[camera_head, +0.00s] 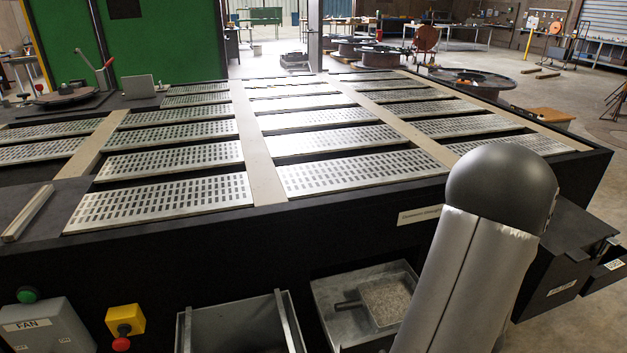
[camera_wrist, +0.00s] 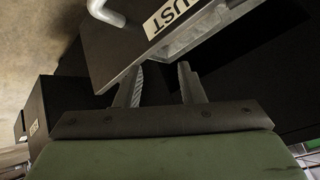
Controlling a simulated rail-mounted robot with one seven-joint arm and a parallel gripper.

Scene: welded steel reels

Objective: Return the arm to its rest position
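My arm (camera_head: 478,240), with a dark rounded joint and a pale silver sleeve, rises in front of the right part of the black slatted table in the head view. My gripper is not visible there. In the wrist view, my gripper (camera_wrist: 160,76) shows two grey fingers standing apart, with nothing held between them. Beyond the fingertips is a dark box or drawer with a pale label (camera_wrist: 172,16) reading "UST"; the rest of the word is cut off. I cannot tell the exact gap between the fingers and this box.
The black table (camera_head: 290,225) carries several perforated metal slats (camera_head: 160,200). Below its front edge are an open metal bin (camera_head: 240,325) and a drawer with a tray of pale grains (camera_head: 385,300). A fan switch box (camera_head: 45,325) and red button (camera_head: 121,344) sit at left.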

